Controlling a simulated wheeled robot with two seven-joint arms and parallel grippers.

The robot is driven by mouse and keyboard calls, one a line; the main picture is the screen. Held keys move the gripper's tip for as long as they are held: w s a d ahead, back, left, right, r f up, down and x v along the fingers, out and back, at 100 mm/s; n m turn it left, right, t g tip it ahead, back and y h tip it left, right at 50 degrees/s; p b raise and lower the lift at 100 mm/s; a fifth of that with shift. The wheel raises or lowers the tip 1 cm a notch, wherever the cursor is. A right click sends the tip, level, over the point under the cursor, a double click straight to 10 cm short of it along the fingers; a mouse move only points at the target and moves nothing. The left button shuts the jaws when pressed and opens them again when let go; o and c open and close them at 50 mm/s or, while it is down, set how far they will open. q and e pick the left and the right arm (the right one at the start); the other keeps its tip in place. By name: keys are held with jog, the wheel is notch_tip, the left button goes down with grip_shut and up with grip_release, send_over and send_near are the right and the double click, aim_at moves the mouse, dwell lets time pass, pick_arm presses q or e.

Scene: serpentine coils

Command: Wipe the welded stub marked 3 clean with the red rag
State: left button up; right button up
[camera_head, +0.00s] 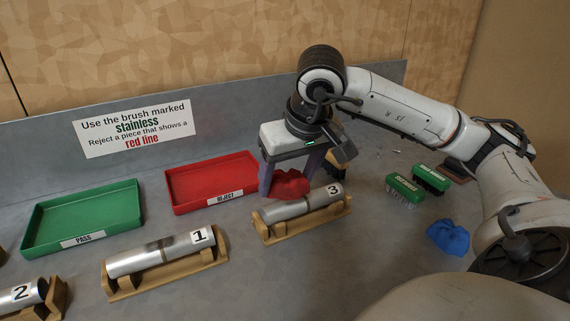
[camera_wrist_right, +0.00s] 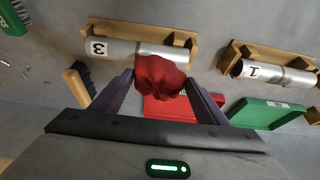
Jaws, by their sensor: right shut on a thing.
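The welded stub marked 3 (camera_head: 303,208) lies on a wooden cradle, a grey metal tube with its label at the right end. It also shows in the right wrist view (camera_wrist_right: 112,52). My right gripper (camera_head: 290,178) is shut on the crumpled red rag (camera_head: 290,187), with its fingers pointing down just behind the stub. In the right wrist view the rag (camera_wrist_right: 160,78) sits between the fingertips and overlaps part of the stub. I cannot tell whether rag and stub touch. My left gripper is out of view.
Stub 1 (camera_head: 160,255) and stub 2 (camera_head: 22,296) lie on cradles at the left. A green PASS tray (camera_head: 85,238) and a red REJECT tray (camera_head: 180,209) stand behind. Two green brushes (camera_head: 404,190) (camera_head: 431,179) and a blue rag (camera_head: 449,237) lie at the right. The front middle is clear.

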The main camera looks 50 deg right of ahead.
notch_tip(320, 180, up, 5)
jog(key=p, duration=0.3)
jog(key=shift+f, duration=0.1)
